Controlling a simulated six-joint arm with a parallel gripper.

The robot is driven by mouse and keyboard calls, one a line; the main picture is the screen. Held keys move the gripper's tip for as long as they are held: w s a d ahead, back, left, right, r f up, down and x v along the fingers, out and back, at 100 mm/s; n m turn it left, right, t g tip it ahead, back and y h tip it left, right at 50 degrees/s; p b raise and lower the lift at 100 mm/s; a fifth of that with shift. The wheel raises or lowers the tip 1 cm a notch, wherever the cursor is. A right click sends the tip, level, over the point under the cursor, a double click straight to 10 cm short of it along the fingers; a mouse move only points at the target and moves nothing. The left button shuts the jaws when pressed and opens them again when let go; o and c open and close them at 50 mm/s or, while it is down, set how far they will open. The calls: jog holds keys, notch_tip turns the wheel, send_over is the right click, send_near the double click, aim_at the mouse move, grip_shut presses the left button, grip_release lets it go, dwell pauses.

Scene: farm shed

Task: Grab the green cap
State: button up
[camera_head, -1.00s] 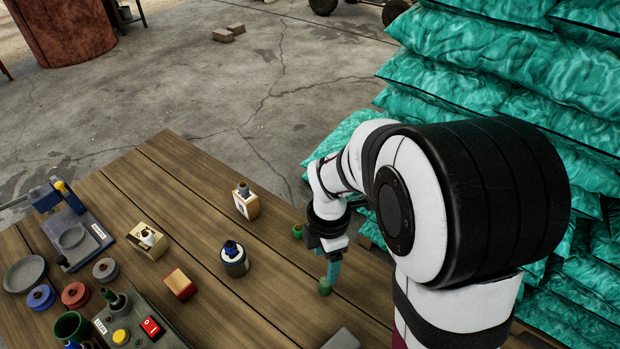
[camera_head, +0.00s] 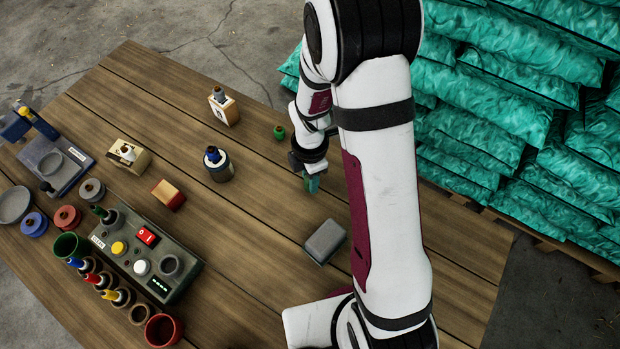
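Whether the fingers are open or closed is too small to tell. A small green piece seen under the fingers a second ago cannot be made out apart from them now. Another small green piece (camera_head: 279,132), with a narrower top, stands on the table behind and left of my gripper, apart from it. Which of the two is the green cap, I cannot tell for sure.
A grey block (camera_head: 325,241) lies in front of my gripper. A control box (camera_head: 150,250) is front left. Teal sacks (camera_head: 490,130) rise at right.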

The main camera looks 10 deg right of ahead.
grip_shut()
